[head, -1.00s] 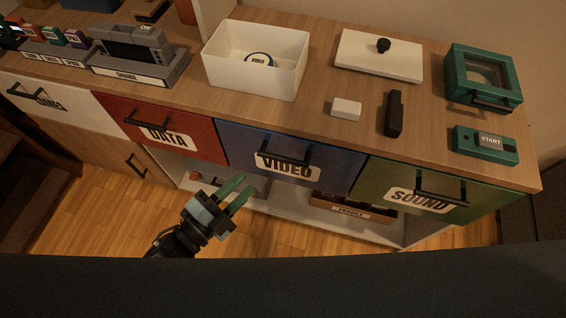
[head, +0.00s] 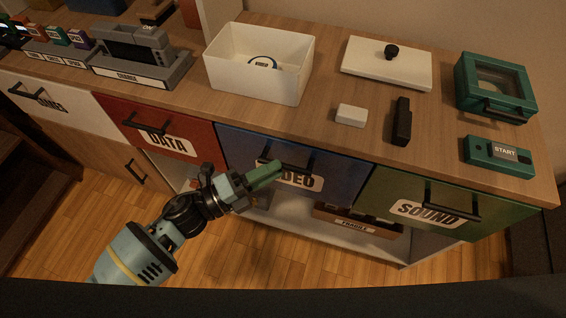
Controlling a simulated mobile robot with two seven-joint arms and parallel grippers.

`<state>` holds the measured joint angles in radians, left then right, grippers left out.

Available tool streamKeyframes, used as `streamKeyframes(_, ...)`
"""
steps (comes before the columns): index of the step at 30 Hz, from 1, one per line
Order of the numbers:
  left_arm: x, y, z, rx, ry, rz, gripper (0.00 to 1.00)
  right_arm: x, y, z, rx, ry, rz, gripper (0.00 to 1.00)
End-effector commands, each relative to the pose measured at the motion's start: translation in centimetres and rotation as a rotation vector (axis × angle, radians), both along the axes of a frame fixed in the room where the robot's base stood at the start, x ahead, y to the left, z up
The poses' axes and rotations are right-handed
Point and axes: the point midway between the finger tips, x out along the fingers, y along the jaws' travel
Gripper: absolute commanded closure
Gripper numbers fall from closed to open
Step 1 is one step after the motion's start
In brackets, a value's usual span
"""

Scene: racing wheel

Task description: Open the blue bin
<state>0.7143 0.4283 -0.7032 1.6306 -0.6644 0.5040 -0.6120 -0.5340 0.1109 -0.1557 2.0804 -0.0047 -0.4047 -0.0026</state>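The blue bin (head: 340,178) is the blue drawer front labelled VIDEO, set in the wooden cabinet. It looks closed, flush with its neighbours. Its dark bar handle (head: 296,164) runs across its upper part. My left gripper (head: 266,175), with green fingers, reaches in from the lower left. Its fingertips are at the left end of the handle and cover part of the label. The fingers overlap in this view, so I cannot tell their gap or whether they touch the handle. My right gripper is not in view.
The red DATA drawer (head: 190,135) is on the left and the green SOUND drawer (head: 390,190) on the right. An open shelf with a FRAGILE box (head: 352,225) lies below. On top stand a white box (head: 232,75), a white lid (head: 380,72) and a START panel (head: 480,155).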

Motion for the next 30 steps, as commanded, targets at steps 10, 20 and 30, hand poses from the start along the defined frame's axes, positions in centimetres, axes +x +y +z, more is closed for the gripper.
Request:
streamKeyframes(10,1.4,-2.9,0.4,0.000,0.001,0.000,0.66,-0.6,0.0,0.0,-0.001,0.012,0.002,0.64)
streamKeyframes(20,1.4,-3.0,0.4,0.000,0.001,0.000,0.74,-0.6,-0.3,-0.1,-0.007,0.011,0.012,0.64)
streamKeyframes(30,1.4,-2.9,0.4,0.000,0.001,0.000,1.00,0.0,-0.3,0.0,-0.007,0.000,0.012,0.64)
